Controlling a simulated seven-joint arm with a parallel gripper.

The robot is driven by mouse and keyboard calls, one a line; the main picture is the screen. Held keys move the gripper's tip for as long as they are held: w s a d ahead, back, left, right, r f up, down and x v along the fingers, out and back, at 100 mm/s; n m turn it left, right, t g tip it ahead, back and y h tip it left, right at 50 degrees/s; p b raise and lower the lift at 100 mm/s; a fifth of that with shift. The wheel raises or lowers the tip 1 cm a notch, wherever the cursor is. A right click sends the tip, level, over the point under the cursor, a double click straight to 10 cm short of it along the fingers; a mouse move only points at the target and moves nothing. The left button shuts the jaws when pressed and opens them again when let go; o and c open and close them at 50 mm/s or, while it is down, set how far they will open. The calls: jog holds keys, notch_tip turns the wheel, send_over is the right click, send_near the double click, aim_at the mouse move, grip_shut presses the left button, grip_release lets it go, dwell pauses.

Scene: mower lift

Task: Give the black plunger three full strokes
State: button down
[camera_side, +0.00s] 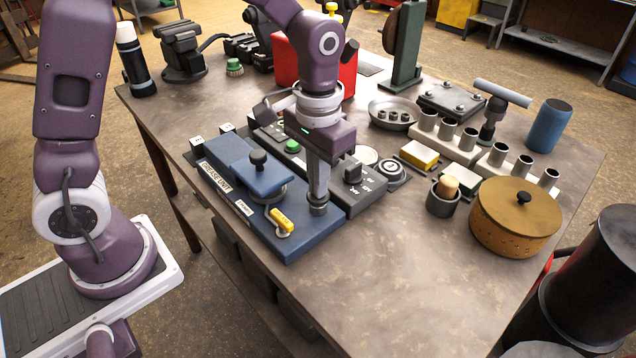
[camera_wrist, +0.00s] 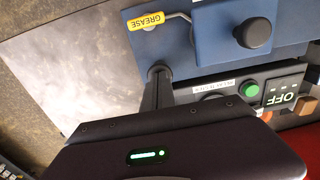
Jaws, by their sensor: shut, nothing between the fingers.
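The black plunger (camera_side: 258,160) is a round knob standing up from the blue grease unit (camera_side: 235,160) on the bench. In the wrist view the black plunger (camera_wrist: 255,33) shows at the upper right, on the blue unit. My gripper (camera_side: 318,208) points down over the right edge of the blue base plate, to the right of and nearer the camera than the plunger. Its fingers are shut and empty. In the wrist view my gripper (camera_wrist: 159,70) is left of and below the plunger, apart from it. The exact height of the fingertips above the plate is hard to tell.
A yellow GREASE tag (camera_side: 283,219) hangs on a bent spout beside my gripper. A dark control panel (camera_side: 357,187) with a green button (camera_wrist: 250,89) and an OFF switch adjoins the unit. A tan pot (camera_side: 513,222) stands right. The bench's near part is clear.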

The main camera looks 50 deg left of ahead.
jog(key=shift+r, duration=2.8)
notch_tip(320, 180, up, 4)
jog(key=shift+f, duration=3)
jog(key=shift+f, duration=0.1)
